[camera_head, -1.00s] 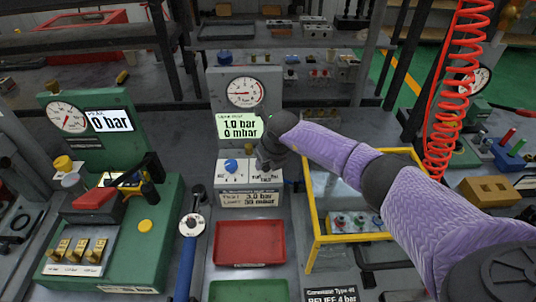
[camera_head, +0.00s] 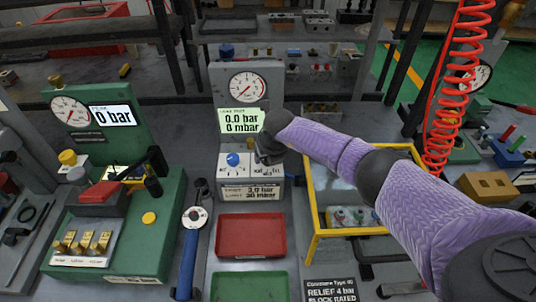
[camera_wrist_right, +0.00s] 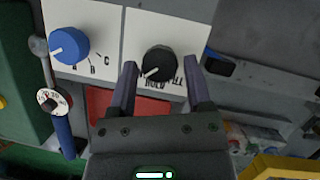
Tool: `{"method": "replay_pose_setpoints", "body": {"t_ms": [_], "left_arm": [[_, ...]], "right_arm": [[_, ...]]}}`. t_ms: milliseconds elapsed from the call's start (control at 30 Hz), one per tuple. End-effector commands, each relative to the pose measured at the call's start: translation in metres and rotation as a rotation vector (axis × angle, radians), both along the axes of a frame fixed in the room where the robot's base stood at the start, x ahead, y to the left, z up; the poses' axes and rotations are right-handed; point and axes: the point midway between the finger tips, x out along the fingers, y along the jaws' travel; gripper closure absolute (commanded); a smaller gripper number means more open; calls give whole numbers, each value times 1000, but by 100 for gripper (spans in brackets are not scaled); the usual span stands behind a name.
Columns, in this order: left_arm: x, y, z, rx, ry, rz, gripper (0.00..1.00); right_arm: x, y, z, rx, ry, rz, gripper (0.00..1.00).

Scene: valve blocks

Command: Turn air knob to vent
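The black air knob (camera_wrist_right: 159,64) with a white pointer line sits on a white label plate in the right wrist view. In the head view my right gripper (camera_head: 268,153) covers the knob. The display (camera_head: 241,121) above reads 0.0 bar and 0 mbar, below a round gauge (camera_head: 248,88). My left gripper is not in view.
A blue knob (camera_wrist_right: 69,46) is just left of the black knob. A red tray (camera_head: 250,235) and a green tray (camera_head: 248,287) lie in front. A yellow-framed box (camera_head: 315,215) stands close on the right, a green test station (camera_head: 130,225) on the left.

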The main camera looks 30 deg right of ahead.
Motion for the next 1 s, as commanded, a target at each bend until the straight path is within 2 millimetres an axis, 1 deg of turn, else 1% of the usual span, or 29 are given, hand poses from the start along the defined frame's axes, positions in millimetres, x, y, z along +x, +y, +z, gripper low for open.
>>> {"method": "replay_pose_setpoints", "body": {"t_ms": [33, 67, 100, 367, 467, 600, 733, 867, 1000], "left_arm": [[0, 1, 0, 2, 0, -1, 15], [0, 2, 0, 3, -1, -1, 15], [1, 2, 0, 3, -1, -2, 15], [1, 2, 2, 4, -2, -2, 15], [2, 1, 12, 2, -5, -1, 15], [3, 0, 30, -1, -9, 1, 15], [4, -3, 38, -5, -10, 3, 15], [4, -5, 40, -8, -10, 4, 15], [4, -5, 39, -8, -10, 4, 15]], "right_arm": [[0, 0, 0, 0, 0, 0, 24], [0, 0, 0, 0, 0, 0, 18], [0, 0, 0, 0, 0, 1, 16], [-1, 0, 2, -1, 0, 2, 16], [-5, 0, 17, -1, 0, 3, 16], [-18, 2, 51, -2, -2, 4, 16], [-30, 3, 76, -3, -3, 3, 16], [-36, 4, 89, -1, -1, 1, 16], [-38, 5, 92, 0, 0, 1, 16]]}}
